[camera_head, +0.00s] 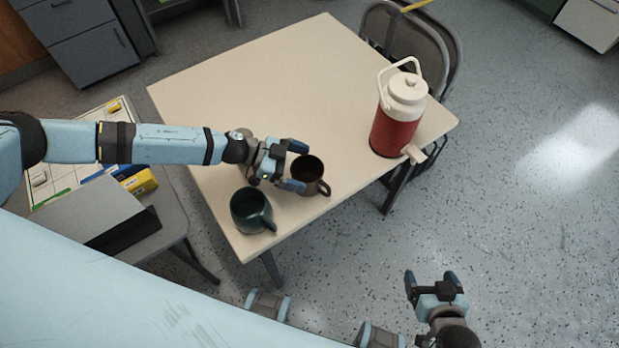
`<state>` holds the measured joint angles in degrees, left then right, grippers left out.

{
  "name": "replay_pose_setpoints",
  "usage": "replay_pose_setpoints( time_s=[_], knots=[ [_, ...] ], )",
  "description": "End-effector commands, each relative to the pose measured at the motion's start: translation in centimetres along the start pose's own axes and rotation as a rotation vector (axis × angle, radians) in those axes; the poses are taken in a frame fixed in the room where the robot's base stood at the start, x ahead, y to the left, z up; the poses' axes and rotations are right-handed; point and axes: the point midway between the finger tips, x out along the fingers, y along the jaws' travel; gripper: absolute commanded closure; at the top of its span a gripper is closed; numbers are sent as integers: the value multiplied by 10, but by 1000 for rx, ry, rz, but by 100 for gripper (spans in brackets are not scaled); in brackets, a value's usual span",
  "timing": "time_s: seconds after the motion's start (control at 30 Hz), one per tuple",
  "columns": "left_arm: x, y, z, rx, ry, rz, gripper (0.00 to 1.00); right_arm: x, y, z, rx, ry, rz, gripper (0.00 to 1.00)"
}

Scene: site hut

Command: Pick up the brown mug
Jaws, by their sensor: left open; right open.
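The brown mug (308,183) stands upright near the front edge of the beige table (262,82), its handle toward the lower right. My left gripper (297,165) is open at the mug's left side, with one finger behind the rim and the other at its near left side. Whether the fingers touch the mug I cannot tell. A dark green mug (247,212) stands to the lower left of the brown one, close to the table's front corner. My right gripper (434,280) is open and empty, away from the table, over the floor at the lower right.
A red and cream jug (395,122) stands at the table's right corner. Folding chairs (408,32) are behind that side. A side table (176,213) with a grey box (88,205) and a yellow item (140,182) is at left. The table's far part is clear.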

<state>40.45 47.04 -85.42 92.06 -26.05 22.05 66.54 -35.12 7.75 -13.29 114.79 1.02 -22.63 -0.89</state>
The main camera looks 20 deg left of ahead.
Motion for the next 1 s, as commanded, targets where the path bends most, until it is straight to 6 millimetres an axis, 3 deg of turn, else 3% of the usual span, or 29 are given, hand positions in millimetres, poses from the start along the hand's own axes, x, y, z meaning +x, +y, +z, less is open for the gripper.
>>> replay_pose_setpoints(
  time_s=[0.33,0.6,1.0],
  knots=[
    [9,0,0,0,-1,-1,2,0,-2,0,-1,0,-3,14],
    [9,0,0,0,0,-1,64,0,-2,0,-1,0,-4,14],
    [5,-1,-10,2,0,-1,64,-1,-2,-2,-2,1,-3,14]
  ],
)
